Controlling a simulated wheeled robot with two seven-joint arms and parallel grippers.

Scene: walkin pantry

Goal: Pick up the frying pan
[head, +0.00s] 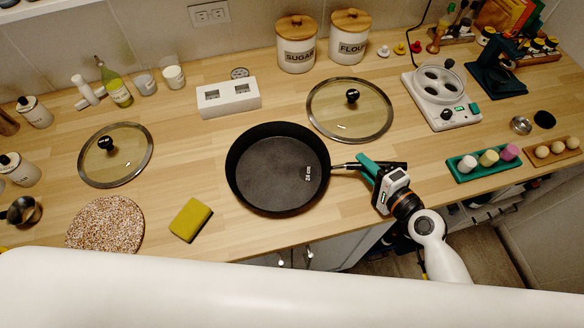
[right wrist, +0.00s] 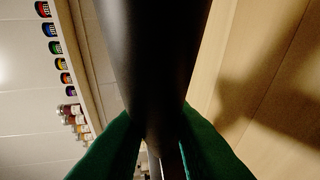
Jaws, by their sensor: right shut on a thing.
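The black frying pan (head: 270,172) is in the middle of the wooden counter in the head view, its handle (head: 345,167) pointing right. My right gripper (head: 370,166), with green fingers, is shut on the handle. In the right wrist view the dark pan handle (right wrist: 155,60) runs between the two green fingers (right wrist: 160,150). The pan looks level; I cannot tell whether it touches the counter. My left gripper is not in view.
Glass lids lie left (head: 115,155) and behind right (head: 350,110) of the pan. A yellow-green sponge (head: 191,220) and a round cork trivet (head: 105,224) are front left. A white block (head: 228,97) stands behind, and a green tray (head: 484,162) is at right.

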